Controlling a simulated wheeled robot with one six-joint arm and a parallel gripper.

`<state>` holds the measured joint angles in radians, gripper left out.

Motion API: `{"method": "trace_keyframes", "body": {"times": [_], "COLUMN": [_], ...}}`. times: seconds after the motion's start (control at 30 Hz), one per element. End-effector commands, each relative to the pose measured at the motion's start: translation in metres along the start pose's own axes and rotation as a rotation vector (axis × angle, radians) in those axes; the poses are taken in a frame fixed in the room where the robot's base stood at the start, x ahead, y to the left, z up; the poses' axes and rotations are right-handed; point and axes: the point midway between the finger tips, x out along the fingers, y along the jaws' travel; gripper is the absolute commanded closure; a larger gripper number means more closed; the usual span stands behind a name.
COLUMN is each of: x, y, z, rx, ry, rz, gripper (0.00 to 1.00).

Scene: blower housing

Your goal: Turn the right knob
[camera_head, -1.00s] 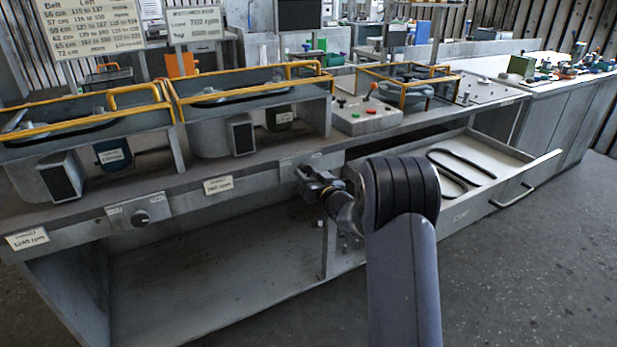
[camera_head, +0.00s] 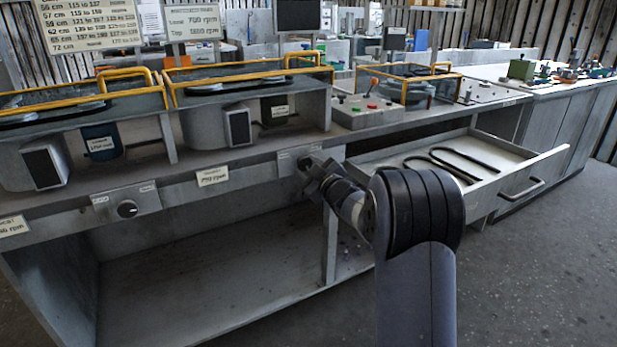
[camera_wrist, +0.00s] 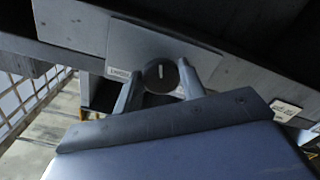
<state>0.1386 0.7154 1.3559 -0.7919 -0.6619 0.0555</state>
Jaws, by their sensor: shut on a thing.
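The right knob (camera_head: 304,163) is a small dark round knob on a grey plate on the bench front, left of the open drawer. In the wrist view, the knob (camera_wrist: 160,75) shows its round face with a pale mark pointing nearly straight up. My gripper (camera_head: 314,172) reaches up to it from below right. In the wrist view, its two fingers stand on either side of the knob, shut on it. The left knob (camera_head: 127,209) is a dark knob on a similar plate farther left, clear of my gripper.
An open drawer (camera_head: 531,163) with dark belts (camera_head: 452,163) juts out right of my arm. Below the bench top is an open shelf space (camera_head: 200,270). Blower housings with yellow rails (camera_head: 245,70) and a control box (camera_head: 366,112) stand on top.

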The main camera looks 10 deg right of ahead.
Motion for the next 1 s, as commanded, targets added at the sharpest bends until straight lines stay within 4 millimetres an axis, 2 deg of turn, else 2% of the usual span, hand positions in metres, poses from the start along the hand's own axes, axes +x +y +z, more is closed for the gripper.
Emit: {"method": "trace_keyframes", "body": {"times": [0.7, 1.0], "x": [-0.0001, 0.0], "y": [0.0007, 0.0018], "z": [0.0015, 0.0004], "rx": [-0.677, -0.899], "ry": [0.001, 0.0], "rz": [0.001, 0.0], "gripper": [0.84, 0.84]}}
